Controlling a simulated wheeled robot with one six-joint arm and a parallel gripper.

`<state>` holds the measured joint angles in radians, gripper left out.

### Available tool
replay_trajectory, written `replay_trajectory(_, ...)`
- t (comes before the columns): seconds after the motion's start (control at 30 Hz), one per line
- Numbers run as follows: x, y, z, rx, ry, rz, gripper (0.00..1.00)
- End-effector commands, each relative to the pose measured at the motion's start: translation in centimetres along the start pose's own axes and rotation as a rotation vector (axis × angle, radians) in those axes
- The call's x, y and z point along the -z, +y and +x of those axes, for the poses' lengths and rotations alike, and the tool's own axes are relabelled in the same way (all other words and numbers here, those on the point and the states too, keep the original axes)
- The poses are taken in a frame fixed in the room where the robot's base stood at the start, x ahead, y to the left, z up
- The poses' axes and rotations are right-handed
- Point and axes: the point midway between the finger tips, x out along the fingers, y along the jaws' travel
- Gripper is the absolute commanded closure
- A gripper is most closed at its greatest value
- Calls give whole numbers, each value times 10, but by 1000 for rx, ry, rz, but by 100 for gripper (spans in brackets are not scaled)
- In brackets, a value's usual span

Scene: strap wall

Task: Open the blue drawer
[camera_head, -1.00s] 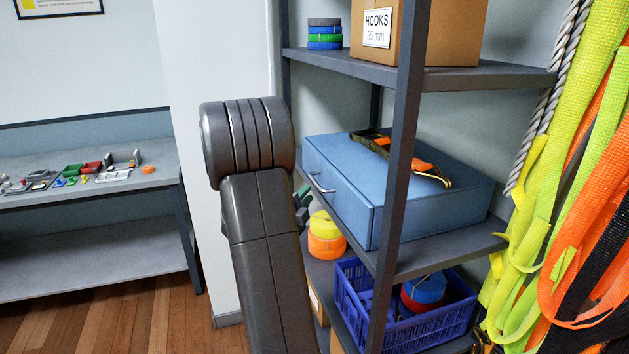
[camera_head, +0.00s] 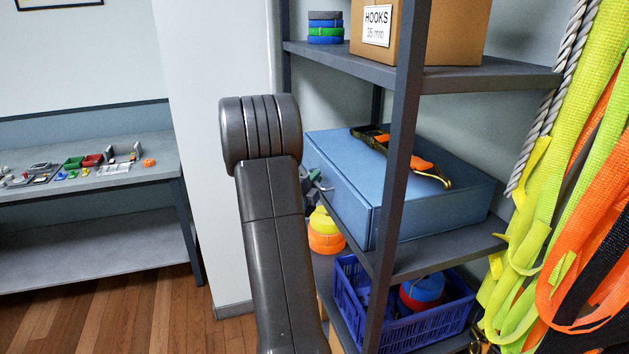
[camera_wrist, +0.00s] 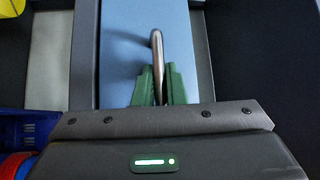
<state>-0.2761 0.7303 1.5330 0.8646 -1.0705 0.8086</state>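The blue drawer (camera_head: 340,200) is a wide blue box front on the middle shelf, and it looks closed. Its metal handle (camera_wrist: 157,50) stands out from the blue front in the wrist view. My gripper (camera_wrist: 159,80) has green fingers, one on each side of the handle, with no clear gap showing between them and the bar. They look shut on it. In the head view my gripper (camera_head: 311,180) is at the drawer's front, partly hidden behind my arm, and covers part of the handle.
An orange-and-black strap (camera_head: 405,158) lies on the blue box. A dark shelf post (camera_head: 398,150) stands before it. Below are yellow and orange rolls (camera_head: 325,233) and a blue crate (camera_head: 420,335). Bright straps (camera_head: 560,200) hang at right. Floor at left (camera_head: 130,310) is clear.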

Motion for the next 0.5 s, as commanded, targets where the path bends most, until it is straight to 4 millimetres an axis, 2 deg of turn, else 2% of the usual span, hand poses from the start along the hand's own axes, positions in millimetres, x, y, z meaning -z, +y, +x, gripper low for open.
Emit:
replay_trajectory(0.27, -9, 0, -9, 1, -3, 2, 100)
replay_trajectory(0.5, -40, -6, -40, 2, -6, 4, 100)
